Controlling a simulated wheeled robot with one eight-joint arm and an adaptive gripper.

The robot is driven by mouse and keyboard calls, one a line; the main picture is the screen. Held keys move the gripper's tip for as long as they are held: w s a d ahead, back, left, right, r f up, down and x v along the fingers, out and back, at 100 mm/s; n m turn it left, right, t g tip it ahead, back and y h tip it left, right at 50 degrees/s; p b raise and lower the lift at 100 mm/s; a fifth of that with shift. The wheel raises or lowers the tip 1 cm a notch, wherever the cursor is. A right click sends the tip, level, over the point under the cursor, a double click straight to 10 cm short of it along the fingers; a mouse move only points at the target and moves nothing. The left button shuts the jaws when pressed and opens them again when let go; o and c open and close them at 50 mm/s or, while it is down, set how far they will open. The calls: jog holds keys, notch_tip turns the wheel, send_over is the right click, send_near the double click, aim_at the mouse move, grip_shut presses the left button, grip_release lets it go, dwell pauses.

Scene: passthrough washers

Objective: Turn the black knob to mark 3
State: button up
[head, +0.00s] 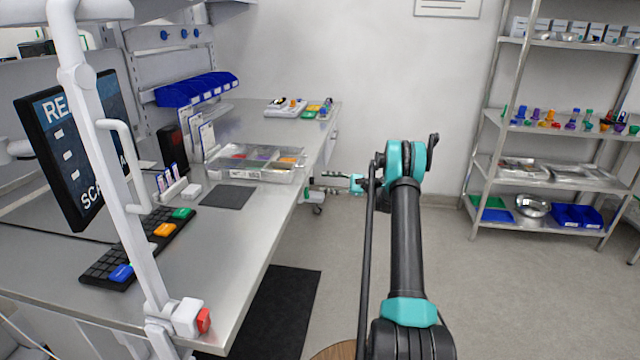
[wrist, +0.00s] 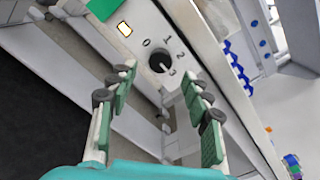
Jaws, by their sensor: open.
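In the wrist view, the round black knob (wrist: 161,63) sits on a pale panel (wrist: 141,20) with marks 0, 1, 2 and 3 around it. A light pointer line on the knob points to the lower right, at or close to mark 3 (wrist: 173,72). My gripper (wrist: 159,77) is open and empty, with one green-padded finger on each side of the knob in the picture. The knob appears beyond the fingertips, with no visible contact. In the head view my gripper (head: 322,183) is small beside the bench's far right edge. The knob cannot be made out there.
In the head view, the steel bench (head: 225,255) carries a divided tray (head: 262,177) near my gripper. Shelving (head: 545,130) stands at right; the floor between is clear.

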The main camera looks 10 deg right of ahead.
jog(key=v, duration=0.8)
jog(key=shift+d, duration=0.15)
jog(key=s+a+r+n+g+h, duration=0.1)
jog(key=s+a+r+n+h, duration=0.25)
jog(key=s+a, duration=0.5)
jog(key=s+a+r+n+g+h, duration=0.1)
jog(key=s+a+r+n+h, duration=0.3)
jog(key=s, duration=0.8)
jog(key=s+d+f+n+h, duration=0.1)
jog(key=s+f+n+h, duration=0.1)
jog(key=s, duration=0.8)
jog(key=s+d+f+n+h, duration=0.2)
jog(key=s+f+h, duration=0.1)
jog(key=s, duration=0.8)
jog(key=s+d+f+n+h, duration=0.1)
jog(key=s+h, duration=0.3)
jog(key=s, duration=0.6)
jog(key=shift+s+d+f+n+t+h, duration=0.3)
jog(key=shift+s+d+f+n+h, duration=0.1)
jog(key=shift+f+n, duration=0.3)
